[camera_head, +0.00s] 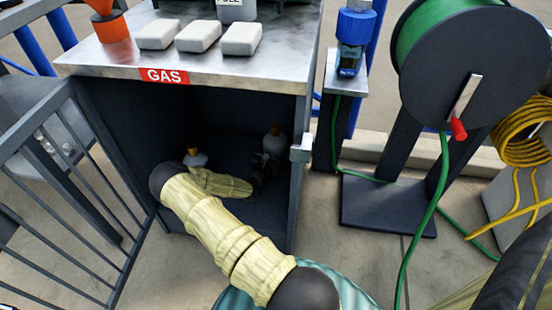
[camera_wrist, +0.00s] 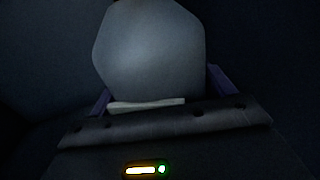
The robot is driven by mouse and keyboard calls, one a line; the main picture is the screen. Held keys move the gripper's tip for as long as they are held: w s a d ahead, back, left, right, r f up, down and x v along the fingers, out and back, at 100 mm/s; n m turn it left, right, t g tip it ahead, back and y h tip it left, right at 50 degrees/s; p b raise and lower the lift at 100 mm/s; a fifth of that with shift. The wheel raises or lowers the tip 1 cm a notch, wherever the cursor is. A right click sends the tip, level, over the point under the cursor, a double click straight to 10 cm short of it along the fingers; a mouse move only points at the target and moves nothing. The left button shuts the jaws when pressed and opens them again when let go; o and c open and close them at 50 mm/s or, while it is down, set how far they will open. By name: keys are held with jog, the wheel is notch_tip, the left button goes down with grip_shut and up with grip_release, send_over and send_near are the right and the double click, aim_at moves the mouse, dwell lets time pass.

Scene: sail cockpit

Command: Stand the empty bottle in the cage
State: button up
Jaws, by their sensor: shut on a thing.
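The cage (camera_head: 302,200) is a dark cabinet with a red GAS label and a metal top. Its front is open and its inside is in shadow. My gripper (camera_head: 266,163) is inside it, toward the right side, shut on a grey bottle (camera_head: 274,143). The bottle looks upright in the head view; its lower part is hidden by my gripper. In the wrist view the pale bottle (camera_wrist: 150,50) fills the space between the purple-edged fingers. I cannot tell whether its base touches the cage floor.
Another bottle with a yellow cap (camera_head: 195,157) stands inside at the left, partly behind my arm. The barred door (camera_head: 75,185) hangs open on the left. White blocks (camera_head: 198,36) and an orange funnel (camera_head: 110,25) sit on top. A hose reel (camera_head: 450,65) stands right.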

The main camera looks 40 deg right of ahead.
notch_tip(320, 180, down, 4)
jog(key=b, duration=0.3)
jog(key=shift+r, duration=0.15)
jog(key=o, duration=1.5)
